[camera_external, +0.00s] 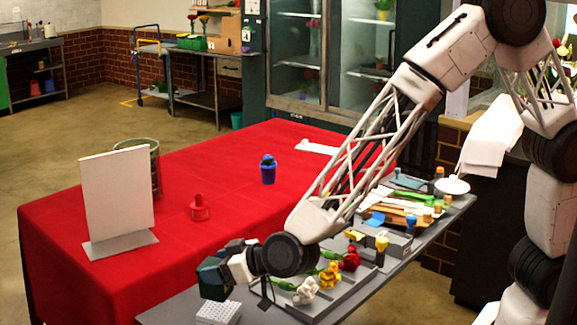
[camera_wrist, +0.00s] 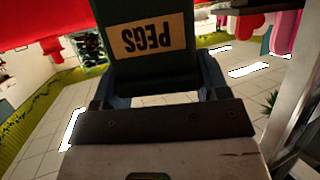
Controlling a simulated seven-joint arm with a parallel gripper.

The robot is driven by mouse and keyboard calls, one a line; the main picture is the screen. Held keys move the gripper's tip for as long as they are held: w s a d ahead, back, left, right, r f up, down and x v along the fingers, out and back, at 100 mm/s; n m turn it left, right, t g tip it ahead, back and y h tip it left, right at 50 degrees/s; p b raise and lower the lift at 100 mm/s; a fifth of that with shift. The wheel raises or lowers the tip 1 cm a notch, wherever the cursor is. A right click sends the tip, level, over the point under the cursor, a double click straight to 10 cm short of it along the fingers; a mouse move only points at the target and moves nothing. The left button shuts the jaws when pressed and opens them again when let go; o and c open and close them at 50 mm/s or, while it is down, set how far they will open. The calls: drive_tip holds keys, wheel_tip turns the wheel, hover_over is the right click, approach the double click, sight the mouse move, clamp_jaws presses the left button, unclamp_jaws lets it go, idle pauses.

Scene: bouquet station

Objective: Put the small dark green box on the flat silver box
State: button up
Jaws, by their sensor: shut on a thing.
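My gripper (camera_external: 236,268) is shut on the small dark green box (camera_external: 212,279), at the near edge of the tables. In the wrist view the dark green box (camera_wrist: 150,72) fills the space between the fingers of my gripper (camera_wrist: 155,85). Its tan label reads PEGS upside down. The box is tilted and appears held above the surface. A flat grey slab (camera_external: 122,245) lies on the red table under an upright white panel. I cannot tell whether it is the flat silver box.
A white perforated block (camera_external: 219,312) sits just below my gripper. The red table (camera_external: 215,215) holds a red container (camera_external: 200,208), a blue cup (camera_external: 268,173) and the white panel (camera_external: 117,190). Flowers (camera_external: 330,276) and tools crowd the grey table. The red table's middle is mostly free.

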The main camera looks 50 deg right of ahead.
drive_tip(key=shift+f, duration=0.1)
drive_tip(key=shift+f, duration=1.9)
drive_tip(key=shift+f, duration=0.1)
drive_tip(key=o, duration=1)
drive_tip(key=shift+c, duration=0.2)
drive_tip(key=shift+s+r, duration=0.1)
drive_tip(key=shift+r, duration=0.1)
drive_tip(key=shift+s+d+r, duration=0.2)
drive_tip(key=shift+s, duration=0.25)
drive_tip(key=v, duration=0.6)
